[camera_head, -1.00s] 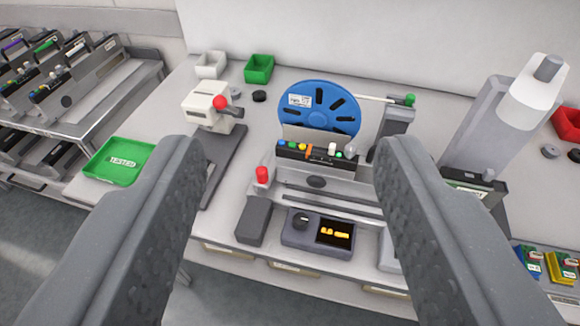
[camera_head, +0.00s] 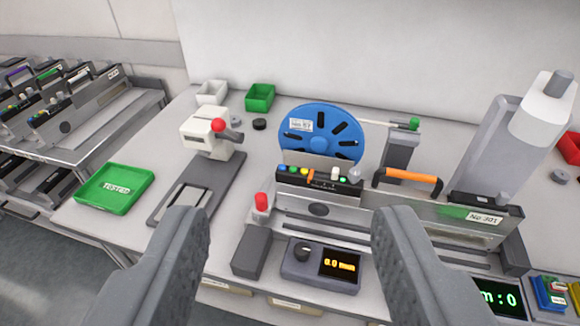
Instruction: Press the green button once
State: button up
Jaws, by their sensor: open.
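A black strip (camera_head: 322,183) on the grey feeder (camera_head: 340,211) carries several small coloured knobs or buttons. A green one (camera_head: 294,170) sits between a blue and a yellow one. A smaller green dot (camera_head: 343,180) is near the strip's right end. A round green knob (camera_head: 414,123) sits on top of a grey post right of the blue reel. I cannot tell which of these is the button. My gripper (camera_head: 289,221) is open and empty. Its two fingers frame the lower middle of the picture, apart from the strip and the green parts.
A red knob (camera_head: 261,200) stands left of the feeder. A dark box with a display (camera_head: 339,264) reading 0.0 mm is in front. An orange handle (camera_head: 410,176) is on the right. A green tray (camera_head: 114,190) marked TESTED lies left. A blue reel (camera_head: 321,133) stands behind.

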grip_shut()
dwell(1.5)
